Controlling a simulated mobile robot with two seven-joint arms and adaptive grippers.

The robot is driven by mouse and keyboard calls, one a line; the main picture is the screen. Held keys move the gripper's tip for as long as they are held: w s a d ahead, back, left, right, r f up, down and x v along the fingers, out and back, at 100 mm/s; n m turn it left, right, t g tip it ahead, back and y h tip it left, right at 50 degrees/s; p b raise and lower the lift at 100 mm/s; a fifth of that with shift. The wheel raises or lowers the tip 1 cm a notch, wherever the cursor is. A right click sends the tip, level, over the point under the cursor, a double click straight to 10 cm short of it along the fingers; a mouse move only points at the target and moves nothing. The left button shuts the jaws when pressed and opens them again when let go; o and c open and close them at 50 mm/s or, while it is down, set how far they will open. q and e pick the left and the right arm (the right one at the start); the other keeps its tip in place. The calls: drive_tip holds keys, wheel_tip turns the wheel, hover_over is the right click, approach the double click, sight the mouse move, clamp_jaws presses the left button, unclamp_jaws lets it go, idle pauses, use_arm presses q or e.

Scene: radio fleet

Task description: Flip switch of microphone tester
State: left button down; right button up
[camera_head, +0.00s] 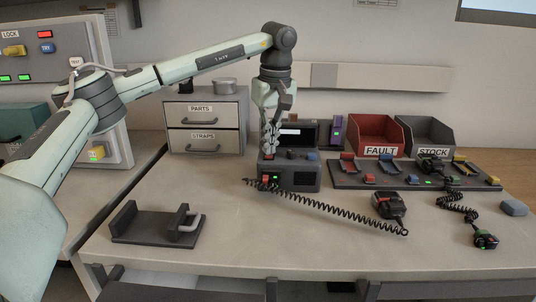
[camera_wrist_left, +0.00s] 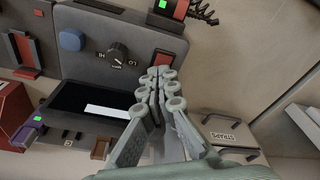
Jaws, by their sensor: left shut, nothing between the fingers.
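The microphone tester (camera_head: 308,178) is a dark grey box on the bench, with a green light and a coiled cord at its front. In the left wrist view its panel (camera_wrist_left: 105,25) shows a blue button (camera_wrist_left: 70,40), a black HI/LO knob (camera_wrist_left: 117,54) and a red rocker switch (camera_wrist_left: 165,58). My left gripper (camera_head: 269,153) points down at the left part of the tester's top, shut and empty. In the wrist view its fingertips (camera_wrist_left: 165,76) are right at the red switch; I cannot tell whether they touch it. My right gripper is not in view.
A drawer unit (camera_head: 205,122) stands left of the tester. The FAULT bin (camera_head: 378,130) and STOCK bin (camera_head: 430,132) are at the back right, behind a charging rack (camera_head: 345,178). A handheld microphone (camera_head: 389,205) lies front right. A dark bracket (camera_head: 150,225) sits front left.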

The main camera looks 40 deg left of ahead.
use_arm(q)
wheel_tip(320, 180, up, 2)
drive_tip(key=shift+r+p, duration=0.2)
drive_tip(key=shift+p, duration=0.8)
drive_tip(key=shift+r+p, duration=0.4)
drive_tip(key=shift+r, duration=1.7)
